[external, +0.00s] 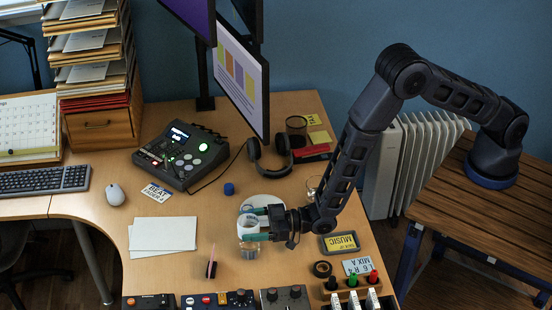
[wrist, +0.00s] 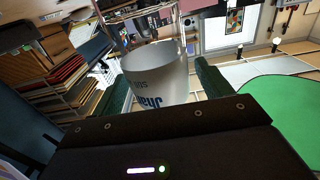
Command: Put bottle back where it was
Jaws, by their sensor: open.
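My gripper is open, with one finger on either side of the bottle. In the wrist view the bottle (wrist: 157,78) is between the two dark green fingers, its lettering upside down. I cannot tell whether either finger touches it.
A small blue cap-like object (external: 229,188) lies behind and left. Headphones (external: 270,158) and a dark cup (external: 296,128) are farther back. White paper (external: 163,234) lies left. Control boxes (external: 232,299) line the front edge. A yellow MUSIC box (external: 340,243) lies right.

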